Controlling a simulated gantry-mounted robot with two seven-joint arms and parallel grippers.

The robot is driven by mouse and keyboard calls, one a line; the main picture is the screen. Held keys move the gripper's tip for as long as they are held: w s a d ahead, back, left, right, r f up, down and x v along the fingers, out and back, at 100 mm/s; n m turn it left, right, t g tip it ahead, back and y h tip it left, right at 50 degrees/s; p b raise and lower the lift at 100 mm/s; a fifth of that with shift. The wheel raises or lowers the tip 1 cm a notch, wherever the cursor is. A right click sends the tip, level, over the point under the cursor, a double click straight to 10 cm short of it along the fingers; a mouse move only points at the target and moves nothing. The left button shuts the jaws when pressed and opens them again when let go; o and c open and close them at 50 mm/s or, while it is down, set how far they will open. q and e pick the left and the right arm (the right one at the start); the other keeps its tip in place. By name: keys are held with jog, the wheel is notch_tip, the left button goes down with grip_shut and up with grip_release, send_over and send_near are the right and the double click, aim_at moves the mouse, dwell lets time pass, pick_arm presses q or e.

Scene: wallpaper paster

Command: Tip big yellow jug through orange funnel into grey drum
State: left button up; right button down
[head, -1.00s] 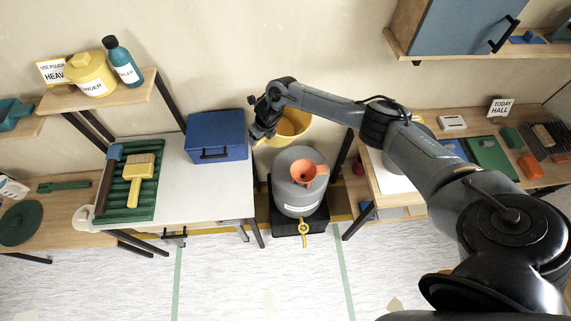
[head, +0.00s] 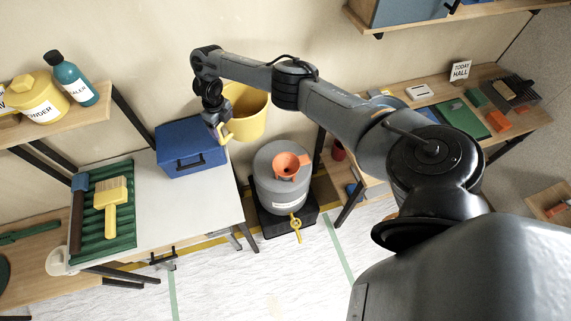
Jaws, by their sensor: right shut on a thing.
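The big yellow jug (head: 250,112) hangs near the wall, above and behind the grey drum, between the blue box and the right-hand bench. My right gripper (head: 221,130) is shut on the jug's handle, on its left side. The jug looks roughly upright; its contents cannot be made out. The orange funnel (head: 287,165) sits on top of the grey drum (head: 267,195), with its wide mouth up. The jug is apart from the funnel. My left gripper is not in view.
The drum stands on a black base (head: 265,222) with a yellow tap (head: 295,224) in front. A blue box (head: 190,150) sits on the white-topped table (head: 180,205) left of the jug. A wooden bench (head: 375,185) stands to the right. The floor in front is clear.

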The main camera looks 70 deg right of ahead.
jog(key=shift+r, duration=0.15)
jog(key=shift+r+p, duration=1.45)
jog(key=shift+r, duration=0.45)
